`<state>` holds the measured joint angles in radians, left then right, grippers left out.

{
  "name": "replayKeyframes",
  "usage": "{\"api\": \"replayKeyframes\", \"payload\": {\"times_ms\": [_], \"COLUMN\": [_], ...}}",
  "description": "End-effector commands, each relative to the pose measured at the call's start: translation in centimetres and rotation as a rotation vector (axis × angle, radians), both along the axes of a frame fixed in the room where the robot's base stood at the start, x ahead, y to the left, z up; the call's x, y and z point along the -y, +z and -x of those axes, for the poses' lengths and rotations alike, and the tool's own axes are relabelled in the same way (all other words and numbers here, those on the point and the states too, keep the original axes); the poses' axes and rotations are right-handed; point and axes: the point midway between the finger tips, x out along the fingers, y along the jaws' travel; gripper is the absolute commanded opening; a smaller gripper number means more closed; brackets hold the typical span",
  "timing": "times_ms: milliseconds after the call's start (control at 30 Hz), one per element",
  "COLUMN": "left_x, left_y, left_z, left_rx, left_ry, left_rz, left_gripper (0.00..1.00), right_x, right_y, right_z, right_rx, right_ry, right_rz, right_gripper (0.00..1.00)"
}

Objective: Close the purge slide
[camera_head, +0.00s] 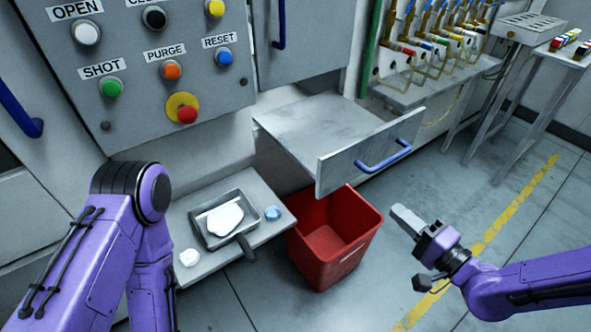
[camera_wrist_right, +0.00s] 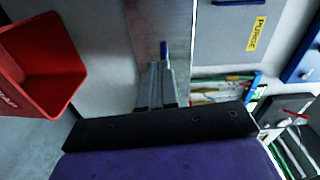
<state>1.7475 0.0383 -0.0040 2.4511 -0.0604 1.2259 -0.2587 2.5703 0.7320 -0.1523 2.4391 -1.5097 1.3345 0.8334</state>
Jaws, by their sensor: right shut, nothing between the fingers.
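The purge slide (camera_head: 310,128) is a grey drawer-like slide standing out from the machine, with a flat top, an upright front plate (camera_head: 345,172) and a blue bar handle (camera_head: 383,155). My right gripper (camera_head: 405,217) is shut and empty, in front of and below the handle, apart from it in the head view. In the right wrist view the shut fingers (camera_wrist_right: 160,70) point towards a grey plate (camera_wrist_right: 160,20) with a blue handle (camera_wrist_right: 164,48); contact cannot be told there. My left arm (camera_head: 105,240) shows, but its gripper is out of view.
A red bin (camera_head: 365,225) stands below the slide. Left of it, a shelf (camera_head: 190,215) holds a tray (camera_head: 247,190) with a white lump. A button panel (camera_head: 130,45) is above. A panel labelled PURGE (camera_wrist_right: 257,33) shows in the wrist view. Floor right of the bin is clear.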

Motion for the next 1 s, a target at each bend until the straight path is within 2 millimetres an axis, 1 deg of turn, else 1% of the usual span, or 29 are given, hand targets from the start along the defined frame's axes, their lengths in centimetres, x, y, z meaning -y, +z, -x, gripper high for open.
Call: {"api": "replayKeyframes", "payload": {"times_ms": [33,100,200,267,367,700,800,900,1000], "left_x": [-0.6,-0.8,-0.5,-0.5,-0.5,-0.6,-0.5,-0.5,-0.5], "left_y": [0.0,0.0,-0.1,-0.1,-0.3,-0.3,-0.1,0.0,0.0], "left_z": [0.4,0.7,0.6,0.5,0.5,0.5,0.4,0.4,0.5], "left_rx": [0.011,0.029,0.044,0.047,0.048,0.048,0.048,0.048,0.048], "left_ry": [0.116,0.222,0.273,0.28,0.278,0.275,0.275,0.275,0.275], "left_rz": [0.004,0.026,0.047,0.049,0.049,0.048,0.049,0.049,0.049], "left_gripper": [0.53,0.53,0.53,0.53,0.53,0.53,0.53,0.53,0.53], "right_x": [-0.5,-0.7,-0.9,-1.1,-2.1,-6.6,-7.7,-8.5,-9.0], "right_y": [0.1,0.2,0.2,0.1,0.1,0.2,0.2,0.2,0.2], "right_z": [0.3,0.3,0.1,-0.4,-1.5,-7.3,-8.8,-9.8,-10.5], "right_rx": [-0.01,-0.031,-0.047,-0.049,-0.049,-0.049,-0.049,-0.049,-0.05], "right_ry": [0.027,0.037,0.037,0.035,0.036,0.033,0.032,0.032,0.03], "right_rz": [-0.029,-0.064,-0.086,-0.086,-0.085,-0.082,-0.081,-0.082,-0.083], "right_gripper": [0.0,0.0,0.0,0.0,0.0,0.0,0.0,0.0,0.0]}}
